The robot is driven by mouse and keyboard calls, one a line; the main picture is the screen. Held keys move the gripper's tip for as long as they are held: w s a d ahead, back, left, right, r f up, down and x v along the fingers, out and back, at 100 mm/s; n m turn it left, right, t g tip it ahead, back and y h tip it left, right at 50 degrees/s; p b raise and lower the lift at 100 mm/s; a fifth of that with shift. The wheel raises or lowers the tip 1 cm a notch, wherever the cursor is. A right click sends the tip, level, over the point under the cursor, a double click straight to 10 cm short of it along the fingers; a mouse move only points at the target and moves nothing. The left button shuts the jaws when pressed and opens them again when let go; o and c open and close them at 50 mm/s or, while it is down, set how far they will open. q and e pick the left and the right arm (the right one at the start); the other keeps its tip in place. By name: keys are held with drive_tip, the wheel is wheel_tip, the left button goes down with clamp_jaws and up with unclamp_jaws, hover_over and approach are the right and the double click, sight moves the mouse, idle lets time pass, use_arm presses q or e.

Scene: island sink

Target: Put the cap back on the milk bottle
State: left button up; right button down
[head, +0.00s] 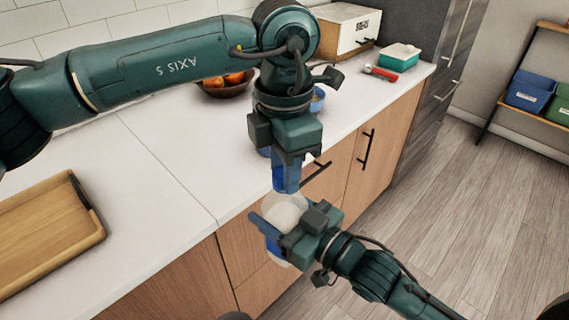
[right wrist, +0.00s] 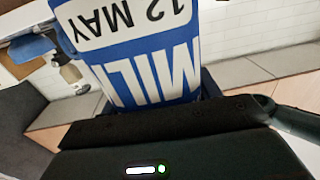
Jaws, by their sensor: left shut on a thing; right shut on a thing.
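The milk bottle (head: 287,208) is whitish with a blue label and is held out in front of the counter. My right gripper (head: 277,228) is shut around its body. In the right wrist view the bottle's label (right wrist: 150,50) fills the upper middle, showing "MILK" lettering and "12 MAY" upside down. My left gripper (head: 287,182) points down just above the bottle's top, with its blue fingertips closed. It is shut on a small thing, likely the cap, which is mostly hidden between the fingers. I cannot tell whether that touches the bottle's neck.
The white countertop (head: 150,190) has a wooden tray (head: 95,240) at left and a fruit bowl (head: 226,88) behind my left arm. A bread box (head: 345,30), a teal-and-white container (head: 399,57) and a red-handled item (head: 381,73) stand farther back. Open floor lies at right.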

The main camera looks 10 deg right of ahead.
use_arm(q)
drive_tip(key=m, duration=0.4)
drive_tip(key=shift+m, duration=0.3)
drive_tip(key=m, duration=0.8)
drive_tip(key=shift+m, duration=0.3)
drive_tip(key=m, duration=0.5)
drive_tip(key=shift+m, duration=0.3)
drive_tip(key=o, duration=1.2)
drive_tip(key=shift+c, duration=0.2)
wheel_tip(320, 180, up, 12)
drive_tip(key=shift+f, duration=0.1)
